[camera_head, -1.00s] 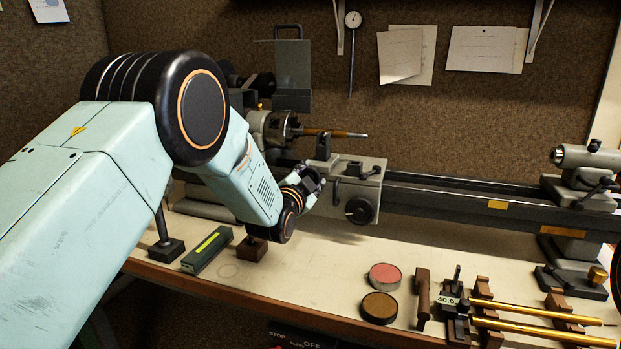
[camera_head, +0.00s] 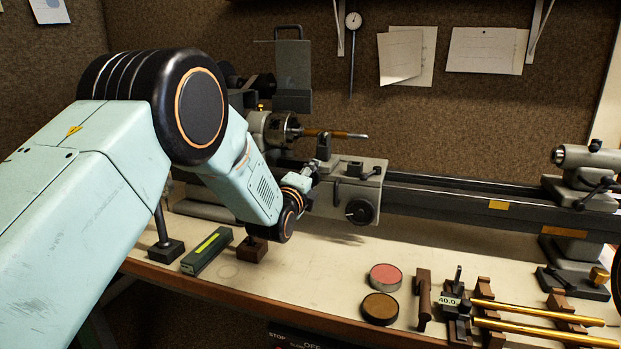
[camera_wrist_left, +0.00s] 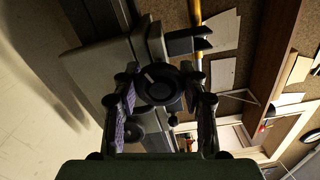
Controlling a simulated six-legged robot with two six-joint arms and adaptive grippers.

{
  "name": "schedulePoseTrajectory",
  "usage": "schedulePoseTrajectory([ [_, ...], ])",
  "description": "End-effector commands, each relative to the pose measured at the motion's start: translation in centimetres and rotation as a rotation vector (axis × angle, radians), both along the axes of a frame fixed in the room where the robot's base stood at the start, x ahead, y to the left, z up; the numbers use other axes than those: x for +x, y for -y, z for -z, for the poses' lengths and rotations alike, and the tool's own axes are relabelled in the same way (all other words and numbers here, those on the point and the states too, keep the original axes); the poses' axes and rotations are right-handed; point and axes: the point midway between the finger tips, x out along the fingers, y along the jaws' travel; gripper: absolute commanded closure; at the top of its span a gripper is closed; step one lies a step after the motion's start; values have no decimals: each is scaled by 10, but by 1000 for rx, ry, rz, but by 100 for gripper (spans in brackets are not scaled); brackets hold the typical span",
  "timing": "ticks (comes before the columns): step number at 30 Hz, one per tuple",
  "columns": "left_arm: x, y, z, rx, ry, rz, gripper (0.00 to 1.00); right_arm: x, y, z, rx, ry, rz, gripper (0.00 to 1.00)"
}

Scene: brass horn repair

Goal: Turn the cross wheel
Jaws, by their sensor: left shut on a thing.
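The cross wheel is a dark round knob with a pale line on its face (camera_wrist_left: 160,84), on the lathe carriage in the left wrist view. My left gripper (camera_wrist_left: 164,98) has one finger on each side of it and is shut on it. In the head view my left gripper (camera_head: 308,178) is at the left end of the grey carriage (camera_head: 367,182), and my wrist hides the cross wheel there. A larger black handwheel (camera_head: 360,211) on the carriage front stands apart, right of the gripper. My right gripper is not in view.
A brass-coloured rod (camera_head: 335,134) projects from the chuck above the carriage. The tailstock (camera_head: 584,180) stands at the right. Two round tins (camera_head: 385,276) (camera_head: 379,308) and brass tubes on wooden rests (camera_head: 530,312) lie at the front right. The bench middle is clear.

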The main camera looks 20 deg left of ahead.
Motion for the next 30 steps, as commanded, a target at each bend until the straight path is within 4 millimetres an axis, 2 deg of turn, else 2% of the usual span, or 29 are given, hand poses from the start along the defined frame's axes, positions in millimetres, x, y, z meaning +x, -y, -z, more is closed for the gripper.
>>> schedulePoseTrajectory([
  [12, -1, 2, 2, 238, 4, 3, 88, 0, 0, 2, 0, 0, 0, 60],
  [30, -1, 2, 3, 293, 4, 4, 88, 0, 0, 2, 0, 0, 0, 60],
])
